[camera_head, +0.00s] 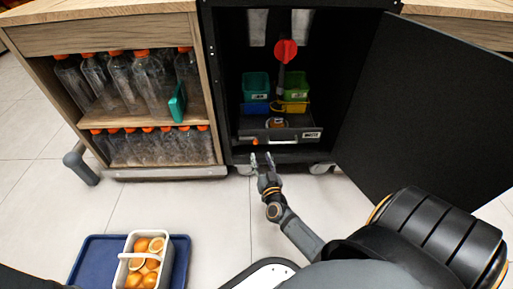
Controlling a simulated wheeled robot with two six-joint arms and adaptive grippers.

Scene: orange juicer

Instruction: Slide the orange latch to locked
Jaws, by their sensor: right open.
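The black cabinet (219,95) stands open, with its door (425,110) swung out to the right. Low inside it is a dark drawer or tray front (300,136) with a white label. A small orange piece (255,141), which looks like the latch, shows at the lower left of that front. It is too small to tell which way it is set. My right gripper (262,160) is open and empty, just in front of and below the orange piece, apart from it as far as I can see. My left gripper is out of view.
Inside the cabinet are a red round knob (286,51), a teal bin (255,86) and a green bin (295,86). Left is a wooden shelf with bottles (140,85). A basket of oranges (147,262) stands on a blue tray (88,262). Tiled floor lies clear between.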

